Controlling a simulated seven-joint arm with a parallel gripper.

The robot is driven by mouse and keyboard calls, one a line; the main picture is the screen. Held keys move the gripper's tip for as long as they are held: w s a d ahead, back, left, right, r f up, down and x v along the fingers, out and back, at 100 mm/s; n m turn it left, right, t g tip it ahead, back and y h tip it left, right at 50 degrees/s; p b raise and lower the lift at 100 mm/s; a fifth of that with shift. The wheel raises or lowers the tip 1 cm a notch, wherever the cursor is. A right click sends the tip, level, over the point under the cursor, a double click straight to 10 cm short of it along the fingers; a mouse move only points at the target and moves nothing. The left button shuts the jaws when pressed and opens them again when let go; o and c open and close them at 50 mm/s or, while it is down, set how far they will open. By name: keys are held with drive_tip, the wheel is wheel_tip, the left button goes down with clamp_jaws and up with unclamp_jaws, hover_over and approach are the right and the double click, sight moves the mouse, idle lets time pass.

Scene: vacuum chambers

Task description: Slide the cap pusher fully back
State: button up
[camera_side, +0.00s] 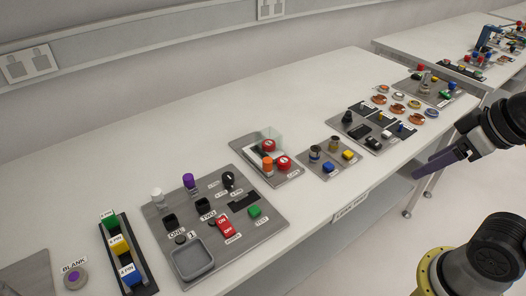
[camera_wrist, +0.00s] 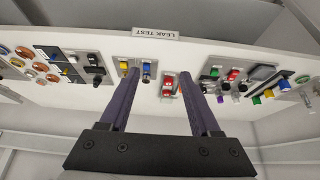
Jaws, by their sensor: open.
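I cannot tell for sure which part is the cap pusher; none is labelled so that I can read it. Small fixtures with coloured knobs, caps and blocks stand in a row on the long white bench (camera_side: 300,105). My gripper (camera_side: 416,176) hangs off the bench's front edge at the right in the side view, apart from every fixture. In the wrist view my gripper (camera_wrist: 158,72) shows two long purple fingers spread wide, with nothing between them close up. The bench lies beyond the fingertips there.
A grey panel (camera_side: 270,231) has a red switch (camera_side: 227,226), a green button (camera_side: 254,211) and a tray (camera_side: 192,259). Bare bench lies behind.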

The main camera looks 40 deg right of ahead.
idle(0.3)
drive_tip(key=w+r+m, duration=0.6)
drive_tip(key=w+r, duration=0.1)
drive_tip(key=r, duration=0.2)
drive_tip(key=m+g, duration=0.3)
drive_tip(key=g, duration=0.3)
hover_over(268, 160)
wheel_tip(268, 160, down, 14)
drive_tip(key=f, duration=0.1)
wheel_tip(268, 160, down, 12)
drive_tip(key=shift+f, duration=0.25)
